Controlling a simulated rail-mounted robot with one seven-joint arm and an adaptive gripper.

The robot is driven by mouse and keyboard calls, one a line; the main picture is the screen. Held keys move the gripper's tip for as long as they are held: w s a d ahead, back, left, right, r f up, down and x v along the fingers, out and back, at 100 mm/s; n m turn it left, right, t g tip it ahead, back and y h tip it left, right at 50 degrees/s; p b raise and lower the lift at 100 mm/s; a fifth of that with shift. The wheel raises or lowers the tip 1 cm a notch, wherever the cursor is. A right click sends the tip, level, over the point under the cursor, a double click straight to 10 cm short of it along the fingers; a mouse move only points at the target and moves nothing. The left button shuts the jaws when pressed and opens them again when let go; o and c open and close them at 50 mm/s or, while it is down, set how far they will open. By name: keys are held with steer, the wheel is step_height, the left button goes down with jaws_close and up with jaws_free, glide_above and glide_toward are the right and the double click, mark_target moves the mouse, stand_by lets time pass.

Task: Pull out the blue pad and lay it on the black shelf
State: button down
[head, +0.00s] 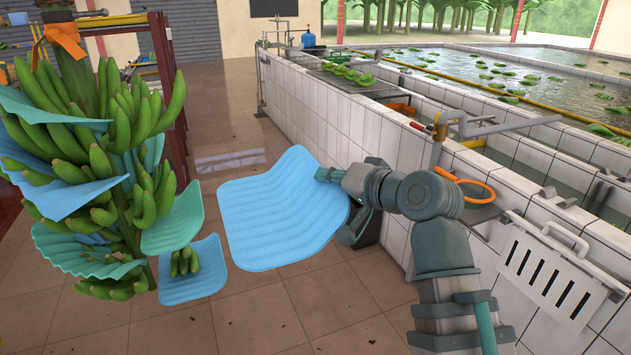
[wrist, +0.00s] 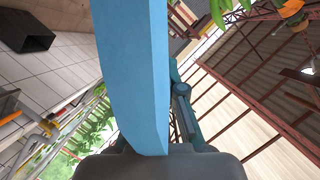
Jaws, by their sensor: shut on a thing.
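A large, ribbed, curved blue pad (head: 280,212) hangs in the air in the head view, right of the banana stem and clear of it. My gripper (head: 338,203) is shut on its right edge. In the wrist view the pad (wrist: 135,75) runs edge-on up the middle, and one finger shows to its right; the pad hides much of the other. The black shelf (head: 369,228) is partly hidden behind my gripper, low against the tiled tank wall. It looks like a dark open box in the wrist view (wrist: 22,32) at the upper left.
The hanging stem (head: 112,150) at left carries green bananas, with several other blue and teal pads between them. A tiled wash tank (head: 330,115) runs along the right, with pipes and a white slotted panel (head: 545,270). The tiled floor below the held pad is open.

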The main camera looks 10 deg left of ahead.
steer(key=shift+w+d+b, duration=0.15)
steer(key=shift+w+d, duration=0.6)
steer(key=shift+d, duration=0.3)
steer(key=shift+w+d+b, duration=0.15)
steer(key=shift+w+d, duration=0.55)
steer(key=shift+d, duration=0.3)
